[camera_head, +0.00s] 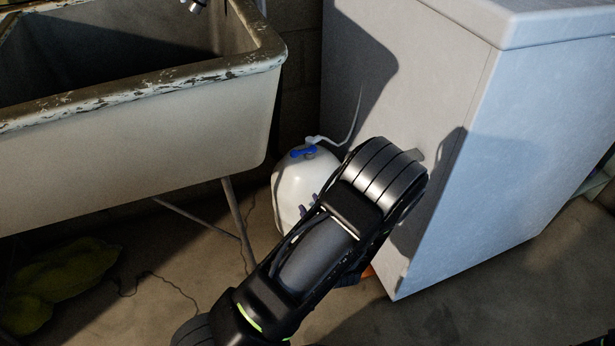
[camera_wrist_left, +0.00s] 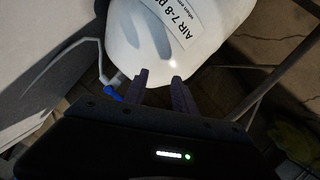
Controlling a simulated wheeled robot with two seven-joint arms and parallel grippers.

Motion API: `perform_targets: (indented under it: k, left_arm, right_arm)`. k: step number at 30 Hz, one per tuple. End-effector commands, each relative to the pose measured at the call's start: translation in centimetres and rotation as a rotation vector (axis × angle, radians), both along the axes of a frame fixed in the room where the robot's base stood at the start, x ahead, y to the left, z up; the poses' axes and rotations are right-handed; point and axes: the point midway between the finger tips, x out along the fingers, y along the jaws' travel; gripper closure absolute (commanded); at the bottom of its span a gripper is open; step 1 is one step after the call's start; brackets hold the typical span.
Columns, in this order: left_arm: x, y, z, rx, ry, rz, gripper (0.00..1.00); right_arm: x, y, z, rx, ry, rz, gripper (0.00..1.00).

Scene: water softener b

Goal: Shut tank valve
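The white tank (camera_head: 297,192) stands on the floor between the sink and the large white cabinet. Its blue valve handle (camera_head: 303,152) is on top, with a thin pale tube running from it to the right. In the left wrist view, the tank (camera_wrist_left: 170,30) shows a printed label, and the blue handle (camera_wrist_left: 113,92) lies just left of my fingers. My left gripper (camera_head: 309,204) is in front of the tank, below the handle in the head view. Its fingers (camera_wrist_left: 159,83) are apart, with nothing between them. Contact with the tank cannot be told. My right gripper is not seen.
A worn sink (camera_head: 190,120) on thin metal legs (camera_head: 238,220) is on the left. The big white cabinet (camera_head: 420,100) stands close on the tank's right. A yellow-green bag-like item (camera_head: 65,270) and a thin cord lie on the floor at left.

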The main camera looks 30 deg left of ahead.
Motion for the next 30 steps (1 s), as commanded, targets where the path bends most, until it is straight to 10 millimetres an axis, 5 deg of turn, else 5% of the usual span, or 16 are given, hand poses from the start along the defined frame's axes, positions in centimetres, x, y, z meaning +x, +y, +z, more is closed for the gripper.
perform_targets:
  k: [3,7,22,30]
  left_arm:
    - [1.0,1.2,5.7,0.076,-0.209,0.078,0.67]
    - [1.0,1.7,8.6,0.113,-0.323,0.121,0.67]
    - [1.1,2.1,8.9,0.117,-0.339,0.129,0.67]
    - [2.4,4.0,8.9,0.118,-0.338,0.13,0.67]
  right_arm:
    - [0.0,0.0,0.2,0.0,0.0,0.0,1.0]
    - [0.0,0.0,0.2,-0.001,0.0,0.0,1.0]
    - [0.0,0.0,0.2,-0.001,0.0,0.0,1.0]
    - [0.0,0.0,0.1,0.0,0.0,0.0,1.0]
